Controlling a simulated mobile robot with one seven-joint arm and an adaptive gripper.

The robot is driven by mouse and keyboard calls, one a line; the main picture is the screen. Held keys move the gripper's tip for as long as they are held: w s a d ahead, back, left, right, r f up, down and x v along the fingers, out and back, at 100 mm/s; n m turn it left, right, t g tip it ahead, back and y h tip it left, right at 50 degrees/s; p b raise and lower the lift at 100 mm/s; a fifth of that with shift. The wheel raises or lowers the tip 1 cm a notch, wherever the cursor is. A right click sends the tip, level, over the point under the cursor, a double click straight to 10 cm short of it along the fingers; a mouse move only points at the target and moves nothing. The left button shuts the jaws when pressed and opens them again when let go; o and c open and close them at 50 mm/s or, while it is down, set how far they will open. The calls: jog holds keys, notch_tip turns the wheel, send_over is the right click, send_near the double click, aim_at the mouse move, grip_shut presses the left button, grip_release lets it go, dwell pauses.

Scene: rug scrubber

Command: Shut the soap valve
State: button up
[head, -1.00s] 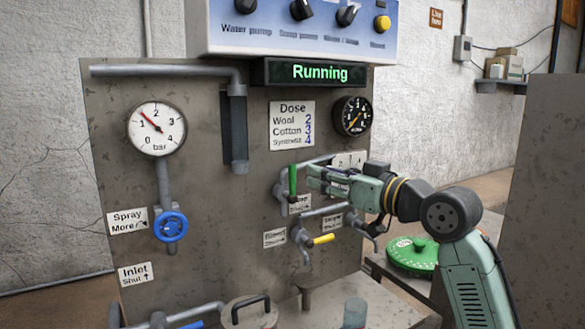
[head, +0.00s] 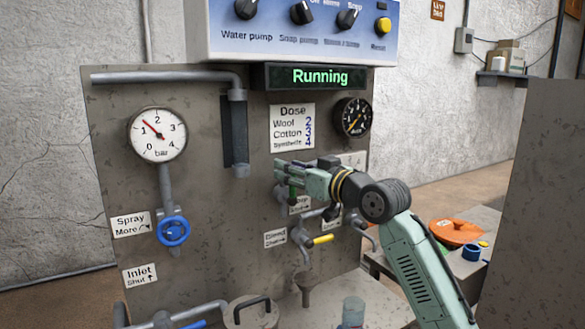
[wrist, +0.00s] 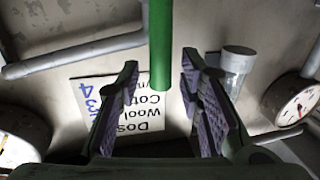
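The soap valve's green lever handle (head: 293,191) points up beside a small label reading "…ap Shut" with an arrow (head: 300,205) on the grey panel. My gripper (head: 277,169) is in front of its upper part and hides much of it in the head view. In the wrist view the green handle (wrist: 160,45) hangs between my two fingers (wrist: 160,66), with a gap visible on both sides. The fingers are open and hold nothing.
A yellow-handled valve (head: 322,239) and grey pipes sit just below. The Dose sign (head: 293,127) and a dark gauge (head: 353,117) are above. A display reads Running (head: 315,76). An orange disc (head: 456,232) and blue ring (head: 471,253) rest at right.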

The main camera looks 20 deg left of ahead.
jog(key=shift+c, duration=0.3)
grip_shut()
dwell(0.5)
